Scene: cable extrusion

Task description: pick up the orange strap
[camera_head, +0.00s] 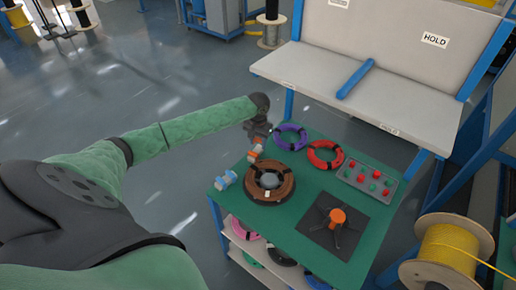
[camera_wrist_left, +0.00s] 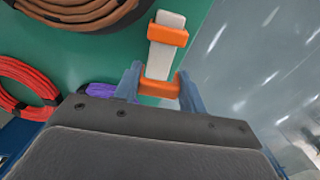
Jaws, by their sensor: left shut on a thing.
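The orange strap (camera_head: 254,153) is a small white strip with orange parts, near the table's far left edge in the head view. In the left wrist view the strap (camera_wrist_left: 161,62) shows a white strip with an orange band, and an orange part at its near end lies between my two blue-grey fingers. My left gripper (camera_wrist_left: 160,90) is shut on that near end. In the head view the left gripper (camera_head: 256,138) is just beyond the strap, partly dark and small. I cannot tell whether the strap touches the table. My right gripper is not in view.
The green table (camera_head: 300,216) carries a brown cable coil (camera_head: 251,185), purple coil (camera_head: 277,138), red coil (camera_head: 335,163), blue-white straps (camera_head: 225,180), button panel (camera_head: 366,177) and black plate with an orange knob (camera_head: 338,215). A grey shelf (camera_head: 330,88) rises behind; a yellow spool (camera_head: 445,247) stands right.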

